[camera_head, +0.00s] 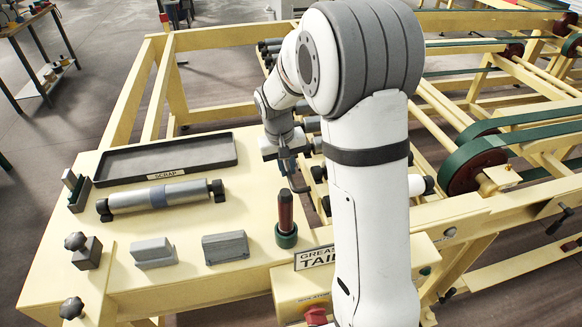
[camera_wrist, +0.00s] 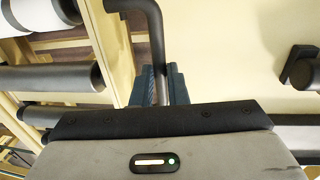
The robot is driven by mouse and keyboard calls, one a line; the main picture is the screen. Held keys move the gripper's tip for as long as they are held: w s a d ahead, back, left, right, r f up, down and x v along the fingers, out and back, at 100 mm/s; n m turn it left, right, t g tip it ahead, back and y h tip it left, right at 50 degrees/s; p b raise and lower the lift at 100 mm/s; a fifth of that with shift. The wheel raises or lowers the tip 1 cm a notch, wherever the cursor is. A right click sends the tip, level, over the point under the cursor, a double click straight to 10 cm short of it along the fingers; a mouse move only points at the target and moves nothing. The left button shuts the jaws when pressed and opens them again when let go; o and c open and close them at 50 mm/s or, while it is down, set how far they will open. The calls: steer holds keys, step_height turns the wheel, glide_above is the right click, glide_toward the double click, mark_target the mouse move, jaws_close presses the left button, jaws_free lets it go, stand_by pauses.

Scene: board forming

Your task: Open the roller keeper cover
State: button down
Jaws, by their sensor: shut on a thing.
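My gripper (camera_head: 289,166) is near the right edge of the cream table, behind the tool with the dark red handle. In the wrist view its blue fingers (camera_wrist: 160,86) are shut on a dark bent handle (camera_wrist: 152,28). The handle rises between the fingers and turns left at the top of that view. In the head view a bit of the dark handle (camera_head: 299,186) shows just below the fingers. I cannot clearly make out the roller keeper cover itself, and my arm hides much of the area to the right.
On the table (camera_head: 225,278) are a scrap tray (camera_head: 238,150), a grey roller (camera_head: 160,196), two grey blocks (camera_head: 153,252) (camera_head: 226,247) and a red-handled tool in a green cup (camera_head: 286,238). Frame rollers (camera_wrist: 50,78) lie left of my fingers in the wrist view.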

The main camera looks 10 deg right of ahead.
steer(key=shift+a+f, duration=0.2)
steer(key=shift+a, duration=0.1)
steer(key=c, duration=1.4)
jaws_free()
steer(key=shift+c, duration=0.2)
step_height(320, 180, up, 8)
steer(key=a, duration=0.1)
steer(key=shift+b, duration=0.4)
steer(key=shift+a+f, duration=0.1)
steer(key=shift+f, duration=0.05)
steer(key=shift+c, duration=0.4)
